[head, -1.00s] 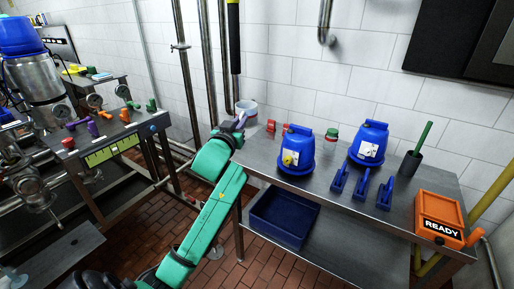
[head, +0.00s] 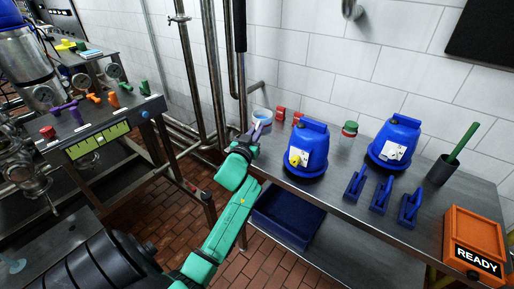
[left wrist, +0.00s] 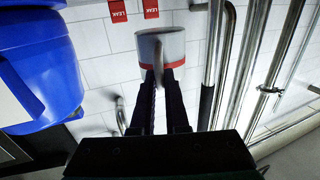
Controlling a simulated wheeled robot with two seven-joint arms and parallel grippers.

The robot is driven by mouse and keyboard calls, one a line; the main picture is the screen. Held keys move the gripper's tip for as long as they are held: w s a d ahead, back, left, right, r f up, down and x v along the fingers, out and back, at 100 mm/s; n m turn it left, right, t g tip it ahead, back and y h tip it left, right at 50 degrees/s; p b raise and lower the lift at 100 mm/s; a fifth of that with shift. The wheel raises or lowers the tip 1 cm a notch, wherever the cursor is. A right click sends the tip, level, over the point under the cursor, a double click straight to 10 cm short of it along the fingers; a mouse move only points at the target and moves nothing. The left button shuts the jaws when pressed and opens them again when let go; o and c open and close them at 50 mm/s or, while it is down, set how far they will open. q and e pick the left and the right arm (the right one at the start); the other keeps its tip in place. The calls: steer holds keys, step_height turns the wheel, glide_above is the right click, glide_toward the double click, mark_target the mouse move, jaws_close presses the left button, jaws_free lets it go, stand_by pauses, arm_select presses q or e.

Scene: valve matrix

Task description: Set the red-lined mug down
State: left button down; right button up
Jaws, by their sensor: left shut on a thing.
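The mug (head: 261,115) is pale grey with a red band and shows at the back left end of the steel table (head: 345,215). In the left wrist view the mug (left wrist: 174,46) is between my fingertips, the red band beside them. My left gripper (head: 254,131) is shut on it; its fingers also show in the left wrist view (left wrist: 161,76). I cannot tell whether the mug's base touches the tabletop. My right gripper is not in view.
Red LEAK tags (head: 280,114) stand right of the mug. Vertical pipes (head: 215,70) rise left of the table.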

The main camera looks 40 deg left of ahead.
arm_select(q)
step_height(320, 180, down, 7)
steer(key=shift+w+f+b, duration=0.1)
steer(key=shift+w+b, duration=0.05)
steer(key=shift+b, duration=0.4)
steer(key=c, duration=0.9)
jaws_free()
